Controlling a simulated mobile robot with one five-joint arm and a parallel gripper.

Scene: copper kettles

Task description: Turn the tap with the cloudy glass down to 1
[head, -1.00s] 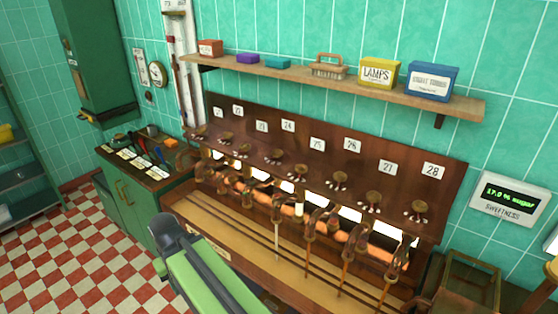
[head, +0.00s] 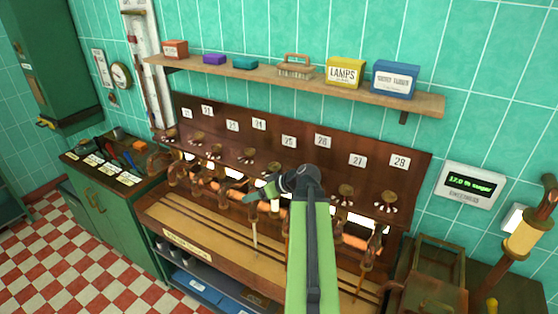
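A row of taps runs along the wooden board, each with a brown round knob with pale marks below it. The knob (head: 274,168) near plate 25 shows just above my gripper; one knob to its right is hidden behind my wrist. A pale, whitish glass (head: 275,206) shows in the row below that knob, partly covered by my gripper; the other glasses look clear or amber. My gripper (head: 253,196) points left in front of the taps. Its fingers are small and dark against the pipes, so their opening and any contact are unclear.
A shelf (head: 425,101) with boxes and a brush runs above the board. A sweetness display (head: 470,186) reads 17.0 % sugar at right. A tool counter (head: 120,170) stands at left. The slatted wooden bench (head: 190,222) below the taps has bare room at left.

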